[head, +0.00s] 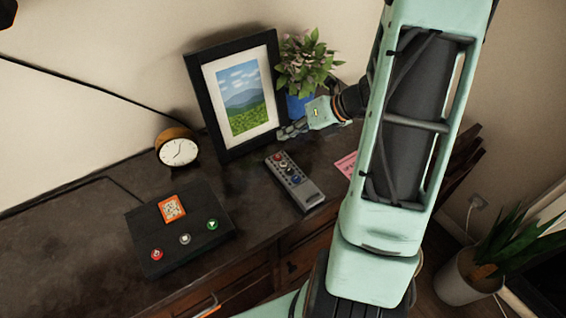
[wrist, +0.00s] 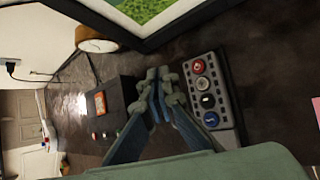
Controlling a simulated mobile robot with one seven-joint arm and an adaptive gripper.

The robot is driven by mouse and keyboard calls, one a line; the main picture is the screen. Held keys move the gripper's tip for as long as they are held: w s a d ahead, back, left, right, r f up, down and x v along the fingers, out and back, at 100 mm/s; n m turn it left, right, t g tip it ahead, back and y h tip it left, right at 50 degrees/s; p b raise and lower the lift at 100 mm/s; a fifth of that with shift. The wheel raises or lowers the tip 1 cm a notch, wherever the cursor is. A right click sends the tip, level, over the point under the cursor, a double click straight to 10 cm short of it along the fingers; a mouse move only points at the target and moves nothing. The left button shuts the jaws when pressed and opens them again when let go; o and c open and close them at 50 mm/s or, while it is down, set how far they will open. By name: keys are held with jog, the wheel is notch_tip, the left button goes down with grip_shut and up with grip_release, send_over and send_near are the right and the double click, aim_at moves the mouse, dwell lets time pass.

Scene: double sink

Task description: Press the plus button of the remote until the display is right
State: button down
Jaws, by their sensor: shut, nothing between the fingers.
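The grey remote (head: 300,190) lies on the dark desk top, with a column of round coloured buttons. In the wrist view the remote (wrist: 222,88) shows a red button (wrist: 198,66), a dark one, a pale one and a blue one (wrist: 211,119). Their symbols are too small to read, so I cannot tell which is plus. My gripper (head: 284,133) is shut and empty near the remote's far end. In the wrist view its fingertips (wrist: 158,78) appear just left of the buttons, apart from them. The black box (head: 150,222) carries an orange-framed display (head: 172,208); its content is unreadable.
The box also has red, grey and green buttons. A framed picture (head: 193,77) stands behind the remote, with a potted plant (head: 305,62) beside it. A round clock (head: 178,151) stands left of the frame. A pink paper (head: 346,165) lies right of the remote.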

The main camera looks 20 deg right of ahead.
jog(key=b, duration=0.7)
send_over(286, 164)
notch_tip(286, 164, down, 8)
jog(key=shift+r, duration=0.1)
jog(key=shift+f, duration=0.5)
jog(key=shift+b, duration=0.3)
dwell(0.3)
jog(key=shift+f, duration=0.45)
jog(key=shift+f+b, duration=0.4)
jog(key=shift+f, duration=0.05)
dwell(0.5)
dwell(0.4)
jog(key=shift+r+p, duration=0.9)
jog(key=shift+p, duration=0.05)
jog(key=shift+r, duration=0.1)
